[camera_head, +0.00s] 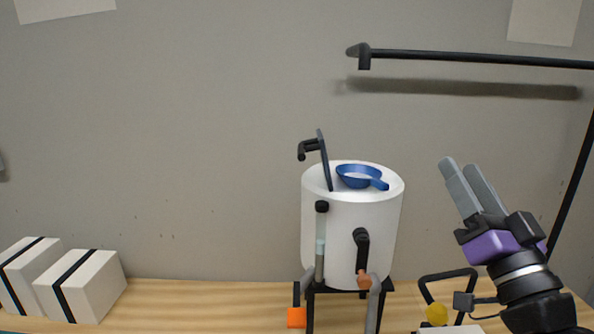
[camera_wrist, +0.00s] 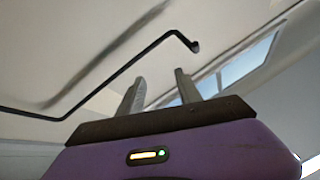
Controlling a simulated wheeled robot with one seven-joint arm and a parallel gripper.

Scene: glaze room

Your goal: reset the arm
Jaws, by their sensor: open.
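My gripper (camera_head: 460,168) is at the right in the head view, raised and pointing up and to the left. Its two grey fingers are apart with nothing between them. In the wrist view my gripper (camera_wrist: 158,85) shows its fingers spread and empty against the wall and ceiling. My arm enters from the lower right corner in the head view.
A white drum (camera_head: 335,235) on a dark stand holds a blue sieve (camera_head: 358,177) on top, left of my gripper. Two white boxes (camera_head: 95,285) with black bands sit at the left on the wooden table (camera_head: 200,300). A black rail (camera_head: 470,58) runs along the wall above.

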